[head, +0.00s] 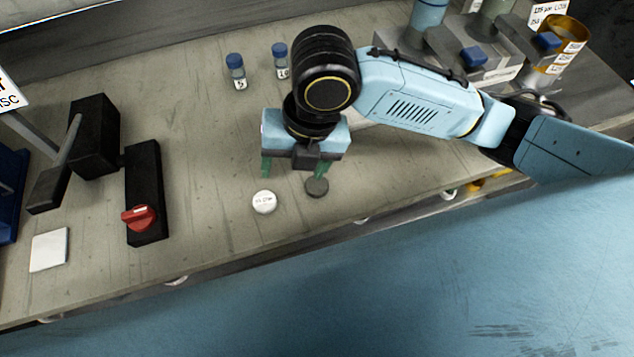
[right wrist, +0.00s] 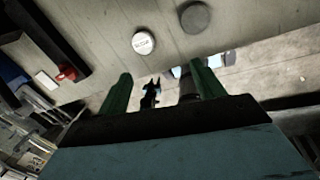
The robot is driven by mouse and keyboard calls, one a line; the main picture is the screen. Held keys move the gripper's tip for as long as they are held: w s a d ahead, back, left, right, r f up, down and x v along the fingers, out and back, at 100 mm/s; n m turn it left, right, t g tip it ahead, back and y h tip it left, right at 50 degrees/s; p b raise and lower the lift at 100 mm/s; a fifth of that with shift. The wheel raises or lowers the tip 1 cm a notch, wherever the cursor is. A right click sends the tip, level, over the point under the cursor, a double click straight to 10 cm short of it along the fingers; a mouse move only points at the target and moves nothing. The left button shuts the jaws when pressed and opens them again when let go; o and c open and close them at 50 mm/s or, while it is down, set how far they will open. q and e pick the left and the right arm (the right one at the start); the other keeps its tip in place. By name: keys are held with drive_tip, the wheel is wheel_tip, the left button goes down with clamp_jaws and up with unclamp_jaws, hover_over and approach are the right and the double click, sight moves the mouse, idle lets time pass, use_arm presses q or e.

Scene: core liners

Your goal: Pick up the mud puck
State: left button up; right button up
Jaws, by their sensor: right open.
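A dark grey round puck (head: 317,187), which looks like the mud puck, lies flat on the worktop near its front edge. It also shows at the top of the right wrist view (right wrist: 195,17). A white labelled disc (head: 264,202) lies just left of it and also shows in the right wrist view (right wrist: 144,43). My right gripper (head: 292,171) is open and empty, its green fingers pointing down, above and behind the two discs. It appears apart from both. My left gripper is not in view.
Two blue-capped vials (head: 236,72) (head: 281,62) stand behind. A black box with a red knob (head: 140,216) and a white square pad (head: 49,249) are at the left. Grey holders with a brass cup (head: 566,40) stand at the back right. The worktop between is clear.

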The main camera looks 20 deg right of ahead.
drive_tip(key=w+d+r+n+h, duration=0.2)
drive_tip(key=d+n, duration=0.2)
hover_over(317, 184)
drive_tip(key=shift+n+g+h, duration=0.3)
drive_tip(key=shift+n, duration=0.1)
drive_tip(key=f, duration=0.7)
drive_tip(key=shift+s+d+f+b, duration=0.15)
drive_tip(key=shift+d+f+b, duration=0.1)
drive_tip(key=shift+b, duration=0.15)
drive_tip(key=shift+a+f, duration=0.2)
drive_tip(key=shift+f, duration=2.7)
drive_tip(key=c, duration=1.1)
